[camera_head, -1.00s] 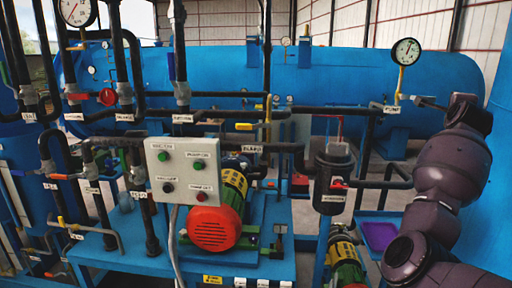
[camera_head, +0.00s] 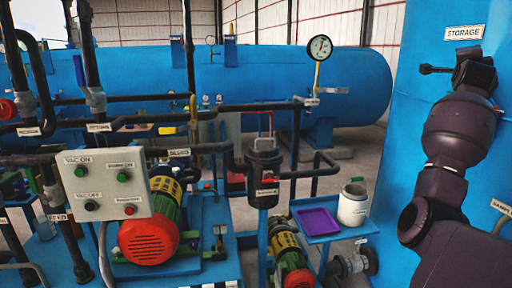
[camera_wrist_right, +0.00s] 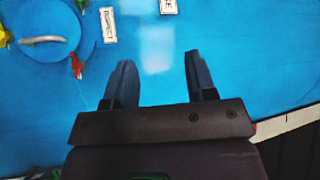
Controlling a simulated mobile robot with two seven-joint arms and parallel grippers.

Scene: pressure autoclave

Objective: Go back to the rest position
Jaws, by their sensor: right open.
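My right arm stands at the right side of the head view, bent upward. Its gripper (camera_head: 436,69) is at the top, in front of the blue STORAGE tank (camera_head: 440,150). In the right wrist view the gripper (camera_wrist_right: 160,78) has its two dark fingers apart, with nothing between them. A blue surface with labels and small valve handles (camera_wrist_right: 76,66) lies beyond the fingers. My left gripper is not in view.
A control box (camera_head: 107,185) with buttons, a red-ended motor (camera_head: 150,238) and a black filter housing (camera_head: 264,175) stand left of the arm. A purple tray (camera_head: 318,222) and a white container (camera_head: 353,204) sit on a small blue table. A large horizontal blue vessel (camera_head: 270,85) lies behind.

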